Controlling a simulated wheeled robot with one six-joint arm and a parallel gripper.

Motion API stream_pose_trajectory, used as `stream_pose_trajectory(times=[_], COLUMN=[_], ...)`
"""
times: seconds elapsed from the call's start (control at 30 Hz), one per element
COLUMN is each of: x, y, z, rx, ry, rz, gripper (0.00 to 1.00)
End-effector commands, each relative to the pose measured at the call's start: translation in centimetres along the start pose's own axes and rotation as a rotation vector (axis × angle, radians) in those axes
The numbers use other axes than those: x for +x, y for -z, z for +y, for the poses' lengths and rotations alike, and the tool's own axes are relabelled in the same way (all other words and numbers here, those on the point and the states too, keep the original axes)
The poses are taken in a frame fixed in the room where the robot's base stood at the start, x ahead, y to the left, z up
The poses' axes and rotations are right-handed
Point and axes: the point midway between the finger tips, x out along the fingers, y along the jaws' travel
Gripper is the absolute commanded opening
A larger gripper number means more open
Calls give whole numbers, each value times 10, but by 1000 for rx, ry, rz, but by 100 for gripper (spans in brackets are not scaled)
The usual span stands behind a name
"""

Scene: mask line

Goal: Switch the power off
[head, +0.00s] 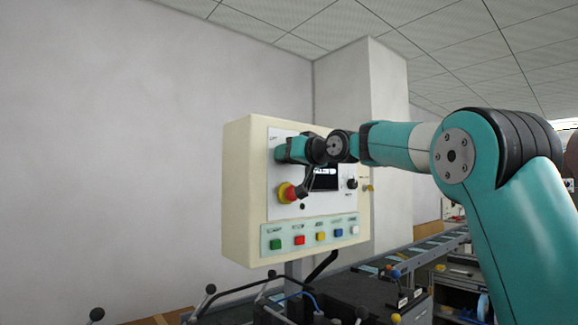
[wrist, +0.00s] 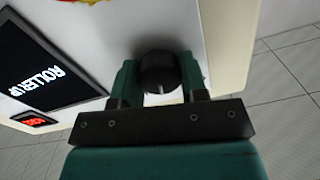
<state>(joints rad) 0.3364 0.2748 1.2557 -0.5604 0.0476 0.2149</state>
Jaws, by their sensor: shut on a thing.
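A cream control box (head: 237,200) on a post carries a white panel. My gripper (head: 284,152) is at the upper left of that panel and hides what lies under it there. In the wrist view my gripper (wrist: 158,82) has one finger on each side of a round black knob (wrist: 160,68) and is shut on it. The knob sits against the panel, with a thin pale mark near its lower edge. I cannot read the label for its positions.
A red stop button (head: 288,192) on yellow is just below my gripper. A screen (wrist: 45,62) reads "ROLLER UP", with a small red display (wrist: 34,121) nearby. Another black knob (head: 351,183) is at right. Several coloured buttons (head: 299,240) line the bottom; a conveyor (head: 440,243) runs behind.

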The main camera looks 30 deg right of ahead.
Motion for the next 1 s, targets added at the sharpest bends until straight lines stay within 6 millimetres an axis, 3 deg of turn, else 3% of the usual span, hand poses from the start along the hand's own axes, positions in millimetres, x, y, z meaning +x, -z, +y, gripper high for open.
stream_pose_trajectory(times=[0.6, 1.0], x=[0, 0], y=[-3, -2], z=[-1, -2], rx=[-583, -875], ry=[-12, -17], rz=[-15, -24], gripper=[16, 16])
